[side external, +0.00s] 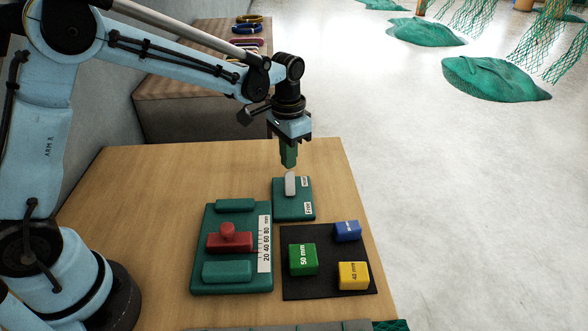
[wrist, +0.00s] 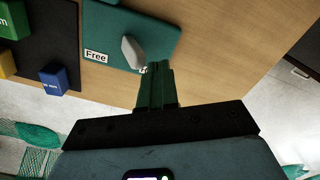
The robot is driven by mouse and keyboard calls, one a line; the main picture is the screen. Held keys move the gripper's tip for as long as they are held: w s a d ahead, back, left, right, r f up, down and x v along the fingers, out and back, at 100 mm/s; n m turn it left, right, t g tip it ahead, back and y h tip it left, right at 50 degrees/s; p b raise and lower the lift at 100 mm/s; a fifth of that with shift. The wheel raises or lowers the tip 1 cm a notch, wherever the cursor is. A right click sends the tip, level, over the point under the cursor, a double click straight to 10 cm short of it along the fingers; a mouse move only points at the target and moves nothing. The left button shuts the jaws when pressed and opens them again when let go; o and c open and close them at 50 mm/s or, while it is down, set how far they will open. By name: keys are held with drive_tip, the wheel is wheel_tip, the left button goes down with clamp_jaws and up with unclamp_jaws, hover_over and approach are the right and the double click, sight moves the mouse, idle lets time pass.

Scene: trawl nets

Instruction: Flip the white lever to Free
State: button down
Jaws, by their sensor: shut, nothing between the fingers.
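The white lever (side external: 290,184) stands on a small green base plate (side external: 282,208) on the wooden table. The lever shows beside the fingertips in the wrist view (wrist: 132,50). A "Free" label (wrist: 96,56) is on the plate's side nearer the black mat. The lever's tip lies toward the other label (side external: 305,181), which my gripper partly hides in the wrist view. My gripper (side external: 289,166) points down just above the lever's far end, its green fingers shut and empty. I cannot tell whether the fingertips touch the lever.
A green gauge (side external: 212,268) with a red slider (side external: 229,240) and a mm scale stands left of the lever plate. A black mat (side external: 312,291) in front holds green (side external: 303,259), blue (side external: 347,231) and yellow (side external: 353,275) blocks. Table behind the plate is clear.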

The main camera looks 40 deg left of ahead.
sight(290, 182)
drive_tip(key=shift+f, duration=0.9)
drive_tip(key=shift+s+d, duration=0.1)
drive_tip(key=shift+s+d, duration=1.35)
idle(0.3)
drive_tip(key=shift+w+a+r, duration=0.2)
drive_tip(key=shift+r, duration=0.95)
drive_tip(key=shift+w+a+r, duration=0.15)
drive_tip(key=shift+a+r, duration=0.05)
drive_tip(key=shift+r, duration=1)
drive_tip(key=shift+w+a+r, duration=0.2)
drive_tip(key=shift+r, duration=0.95)
